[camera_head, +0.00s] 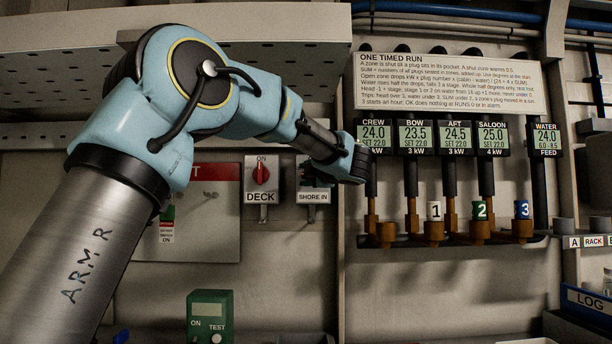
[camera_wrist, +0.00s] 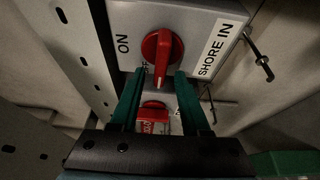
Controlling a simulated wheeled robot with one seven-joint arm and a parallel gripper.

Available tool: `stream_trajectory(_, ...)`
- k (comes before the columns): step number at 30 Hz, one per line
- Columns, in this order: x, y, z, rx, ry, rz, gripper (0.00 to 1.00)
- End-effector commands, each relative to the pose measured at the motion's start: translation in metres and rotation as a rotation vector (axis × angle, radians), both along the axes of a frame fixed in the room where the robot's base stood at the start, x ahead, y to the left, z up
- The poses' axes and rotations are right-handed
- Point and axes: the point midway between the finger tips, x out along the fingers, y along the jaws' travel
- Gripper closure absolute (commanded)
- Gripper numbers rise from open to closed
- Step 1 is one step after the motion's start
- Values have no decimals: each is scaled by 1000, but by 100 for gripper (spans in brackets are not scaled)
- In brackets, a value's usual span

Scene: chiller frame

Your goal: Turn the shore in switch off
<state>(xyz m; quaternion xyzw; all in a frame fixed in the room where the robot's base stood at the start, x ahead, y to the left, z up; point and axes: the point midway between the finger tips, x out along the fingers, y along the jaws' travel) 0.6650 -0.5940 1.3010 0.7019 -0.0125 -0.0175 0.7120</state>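The shore in switch is a grey box (camera_wrist: 200,22) labelled SHORE IN, with a red knob (camera_wrist: 163,48), in the wrist view. ON is printed to the left of the knob. The knob's long handle lies up and down in that view, crosswise to ON, with its pale-marked end pointing down. My gripper (camera_wrist: 160,78) is open, its two green fingers on either side of the handle's lower end with a gap visible. Whether either finger touches cannot be told. In the head view the SHORE IN label (camera_head: 313,197) shows, but my wrist hides the knob.
The similar DECK switch (camera_head: 262,178) stands close to the left. A panel of displays (camera_head: 435,137) with numbered plugs below is to the right. A ribbed or slotted metal strip (camera_wrist: 62,62) runs close along the left in the wrist view. A green test box (camera_head: 210,315) sits lower down.

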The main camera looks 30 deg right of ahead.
Motion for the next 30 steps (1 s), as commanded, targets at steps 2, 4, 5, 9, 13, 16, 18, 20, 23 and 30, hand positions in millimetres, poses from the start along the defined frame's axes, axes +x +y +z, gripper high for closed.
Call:
stream_trajectory(2,0,0,0,0,0,0,54)
stream_trajectory(4,0,0,0,0,-1,-1,54)
stream_trajectory(5,0,0,0,0,-1,-1,54)
stream_trajectory(9,-8,0,0,0,-1,-3,54)
stream_trajectory(13,-27,0,-1,0,-3,-3,54)
stream_trajectory(16,-48,1,-1,-1,-2,-4,54)
stream_trajectory(18,-62,2,-1,0,-2,-4,54)
stream_trajectory(20,-73,2,-1,0,-2,-4,54)
stream_trajectory(23,-89,3,-1,1,-1,-3,54)
stream_trajectory(30,-108,4,0,1,-1,-1,54)
